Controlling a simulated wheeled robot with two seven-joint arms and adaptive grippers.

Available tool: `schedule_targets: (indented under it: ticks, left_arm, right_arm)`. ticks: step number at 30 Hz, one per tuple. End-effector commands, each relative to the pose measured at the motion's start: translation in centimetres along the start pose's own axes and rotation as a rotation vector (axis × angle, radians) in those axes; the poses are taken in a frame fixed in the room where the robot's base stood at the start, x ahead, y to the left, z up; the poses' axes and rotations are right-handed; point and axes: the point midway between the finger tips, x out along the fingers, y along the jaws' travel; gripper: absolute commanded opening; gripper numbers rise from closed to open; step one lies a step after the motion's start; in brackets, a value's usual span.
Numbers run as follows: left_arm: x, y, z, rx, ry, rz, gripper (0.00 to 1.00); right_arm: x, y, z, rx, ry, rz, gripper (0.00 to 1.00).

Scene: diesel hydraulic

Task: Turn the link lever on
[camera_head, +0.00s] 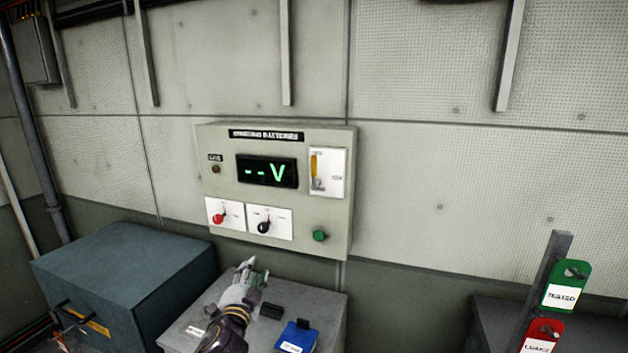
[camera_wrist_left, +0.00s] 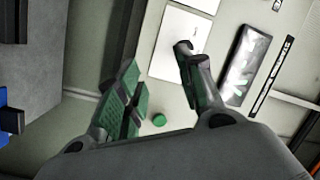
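A beige control panel (camera_head: 335,225) on the wall carries a red-knobbed lever (camera_head: 219,217) and a black-knobbed lever (camera_head: 264,226), each on a white plate. A third white plate at upper right holds a yellow slot with a grey handle (camera_head: 318,183). The small labels are unreadable, so I cannot tell which is the link lever. My left gripper (camera_head: 255,270) is below the panel, apart from the levers. In the left wrist view its fingers (camera_wrist_left: 157,62) are spread and empty, with a white plate (camera_wrist_left: 170,48) beyond them. My right gripper is not in view.
The panel has a lit display (camera_head: 267,171) reading "--V" and a green button (camera_head: 320,236). A grey box (camera_head: 325,312) below bears a blue item (camera_head: 297,337). A dark blue cabinet (camera_head: 125,265) stands left. Green (camera_head: 567,286) and red (camera_head: 541,335) tags hang at right.

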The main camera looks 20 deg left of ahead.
Motion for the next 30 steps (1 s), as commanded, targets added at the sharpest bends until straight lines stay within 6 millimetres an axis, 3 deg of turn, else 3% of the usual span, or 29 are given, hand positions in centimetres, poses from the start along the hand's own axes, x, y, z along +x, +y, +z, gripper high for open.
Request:
schedule_targets:
  ticks: [3, 12, 21, 30]
  left_arm:
    - [1.2, -3.8, -3.3, 0.111, 0.128, -0.102, 0.37]
    - [1.8, -11.2, -11.4, 0.427, 0.423, -0.323, 0.37]
    - [0.6, -15.2, -18.0, 0.798, 0.671, -0.488, 0.37]
    - [-0.2, -16.9, -21.8, 1.215, 0.848, -0.580, 0.37]
  right_arm:
    - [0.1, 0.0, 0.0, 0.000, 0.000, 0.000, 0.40]
    - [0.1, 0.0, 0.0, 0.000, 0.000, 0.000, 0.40]
    - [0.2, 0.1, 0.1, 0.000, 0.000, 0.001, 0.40]
    - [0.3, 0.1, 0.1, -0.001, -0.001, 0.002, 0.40]
